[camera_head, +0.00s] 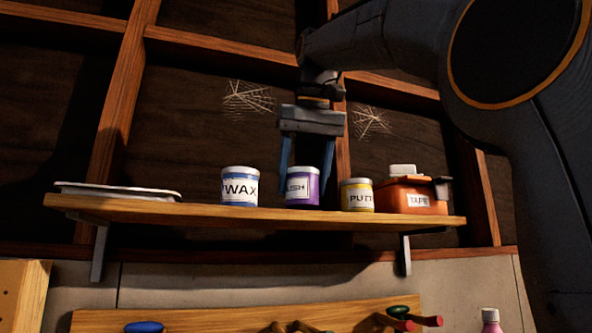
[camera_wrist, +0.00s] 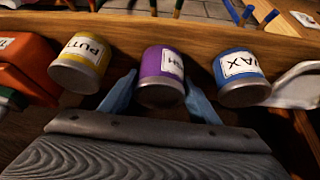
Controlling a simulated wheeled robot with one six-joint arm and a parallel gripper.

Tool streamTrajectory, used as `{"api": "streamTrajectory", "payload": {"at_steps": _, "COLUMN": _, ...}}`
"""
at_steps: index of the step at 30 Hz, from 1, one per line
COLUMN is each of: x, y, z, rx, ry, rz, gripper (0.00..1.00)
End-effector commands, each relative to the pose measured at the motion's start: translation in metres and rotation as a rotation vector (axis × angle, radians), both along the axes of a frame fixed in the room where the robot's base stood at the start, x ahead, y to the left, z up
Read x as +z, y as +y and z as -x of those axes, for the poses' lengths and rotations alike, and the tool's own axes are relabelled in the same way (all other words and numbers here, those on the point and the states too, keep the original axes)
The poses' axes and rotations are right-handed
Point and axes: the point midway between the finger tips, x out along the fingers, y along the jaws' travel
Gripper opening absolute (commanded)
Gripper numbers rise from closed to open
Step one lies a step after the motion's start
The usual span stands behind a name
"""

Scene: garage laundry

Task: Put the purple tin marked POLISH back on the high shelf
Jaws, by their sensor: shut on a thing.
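The purple tin (camera_head: 303,187) has a white lid and a label of which "LISH" shows in the head view. It is upright at the high shelf (camera_head: 250,214), between the blue WAX tin (camera_head: 239,187) and the yellow PUTTY tin (camera_head: 357,195). My gripper (camera_head: 302,185) comes down from above, with its blue fingers on either side of the purple tin, shut on it. In the wrist view the purple tin (camera_wrist: 162,75) sits between the fingers (camera_wrist: 160,92). Its base looks level with the shelf top, but I cannot tell whether it touches.
An orange TAPE box (camera_head: 412,195) stands right of the PUTTY tin. A white tray (camera_head: 118,191) lies at the shelf's left end. Small gaps separate the purple tin from both neighbours. A dark wall with wooden studs and cobwebs (camera_head: 247,97) is behind. A tool rack (camera_head: 230,317) is below.

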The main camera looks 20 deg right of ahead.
Motion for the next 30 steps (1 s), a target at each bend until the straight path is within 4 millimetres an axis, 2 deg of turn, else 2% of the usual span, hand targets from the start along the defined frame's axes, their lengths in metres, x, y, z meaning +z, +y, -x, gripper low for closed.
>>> {"api": "streamTrajectory", "payload": {"at_steps": 30, "x": -0.011, "y": 0.0, "z": 0.0, "rx": 0.0, "ry": -0.002, "rz": 0.0, "gripper": 0.27}}
